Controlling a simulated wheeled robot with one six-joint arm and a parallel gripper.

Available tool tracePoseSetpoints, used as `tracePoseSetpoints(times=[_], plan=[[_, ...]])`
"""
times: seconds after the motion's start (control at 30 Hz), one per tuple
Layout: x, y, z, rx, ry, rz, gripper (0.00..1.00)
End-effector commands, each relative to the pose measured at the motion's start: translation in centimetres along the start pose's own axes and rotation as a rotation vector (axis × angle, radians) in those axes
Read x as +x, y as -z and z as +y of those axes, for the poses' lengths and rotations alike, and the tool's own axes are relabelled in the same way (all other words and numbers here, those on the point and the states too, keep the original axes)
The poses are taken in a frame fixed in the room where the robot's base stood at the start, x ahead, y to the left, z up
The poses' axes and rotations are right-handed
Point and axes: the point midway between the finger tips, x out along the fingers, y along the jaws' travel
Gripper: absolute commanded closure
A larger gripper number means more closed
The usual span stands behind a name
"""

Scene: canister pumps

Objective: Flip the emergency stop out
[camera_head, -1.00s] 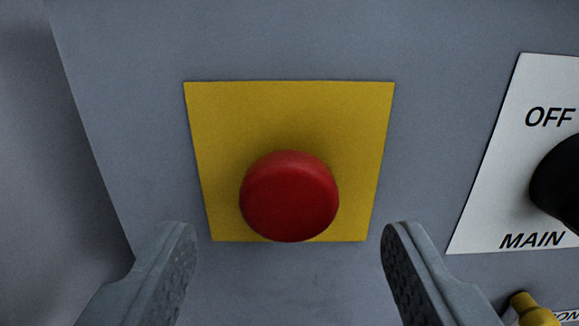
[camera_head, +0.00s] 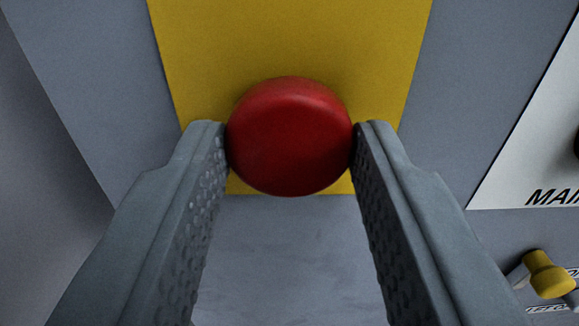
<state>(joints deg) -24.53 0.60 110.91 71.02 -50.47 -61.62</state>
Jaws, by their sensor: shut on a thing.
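The emergency stop is a round red button (camera_head: 290,137) on a yellow square plate (camera_head: 290,40), fixed to a grey panel. My gripper (camera_head: 290,142) has one finger on each side of the red button. Both fingertips touch its edges at left and right, so the gripper is shut on it. The button's front face is in full view. Its stem behind the cap is hidden.
At the right edge is a white label plate (camera_head: 535,165) with part of the word MAIN and a sliver of a dark knob. Below it a yellow-tipped toggle (camera_head: 548,275) sticks out. The panel's left edge shows beyond my left finger.

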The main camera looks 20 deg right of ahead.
Motion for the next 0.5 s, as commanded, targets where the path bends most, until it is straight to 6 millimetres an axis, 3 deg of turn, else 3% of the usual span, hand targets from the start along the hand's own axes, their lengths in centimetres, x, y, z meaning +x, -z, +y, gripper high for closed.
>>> tracePoseSetpoints(times=[0.2,0.43,0.47,0.5], plan=[[-1.8,0.1,-0.1,0.0,0.003,0.0,1.0],[-1.8,0.1,0.0,0.0,0.001,0.0,1.0],[-1.8,0.1,0.0,0.0,0.001,0.0,0.62],[-1.8,0.1,0.0,0.0,0.001,0.0,0.54]])
